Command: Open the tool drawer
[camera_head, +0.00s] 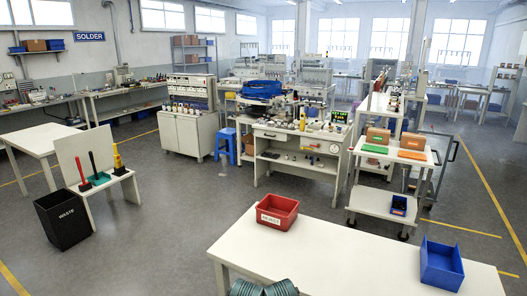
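I cannot tell for certain which part is the tool drawer, and I see no drawer pulled out. Neither of my grippers is in view.
A white table (330,249) is close in front, holding a red labelled bin (277,212) and a blue bin (441,264). A cart (381,199) with boxes stands right of the workbench, a blue stool (227,145) left. A black waste bin (65,222) is at left. Open floor lies between.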

